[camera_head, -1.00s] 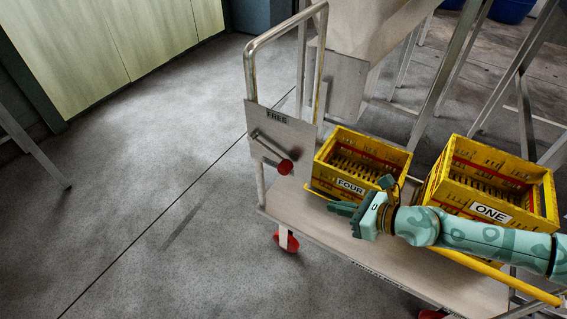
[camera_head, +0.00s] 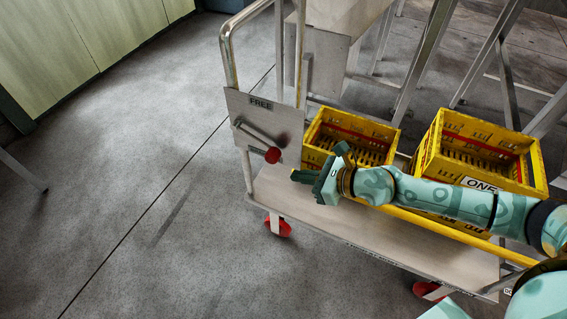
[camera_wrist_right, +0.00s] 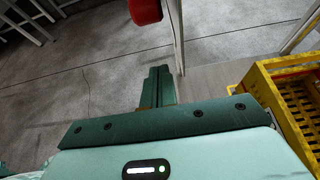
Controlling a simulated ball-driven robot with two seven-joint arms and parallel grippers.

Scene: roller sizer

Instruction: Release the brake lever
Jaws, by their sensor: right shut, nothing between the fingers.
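The brake lever is a grey bar (camera_head: 253,137) with a red knob (camera_head: 273,155) at its lower right end. It is mounted on a metal plate (camera_head: 238,106) on the cart's handle frame, below a label reading FREE (camera_head: 261,104). The red knob also shows at the top of the right wrist view (camera_wrist_right: 146,11). My right gripper (camera_head: 293,175) is shut and empty, a little below and right of the knob and apart from it. Its closed fingers (camera_wrist_right: 157,86) point towards the handle side of the cart. My left gripper is not in view.
The cart deck (camera_head: 300,207) carries two yellow crates, one (camera_head: 350,125) partly hidden by my right arm and one labelled ONE (camera_head: 480,140). A metal post and machine legs (camera_head: 425,60) stand behind. The floor (camera_head: 120,190) left of the cart is clear.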

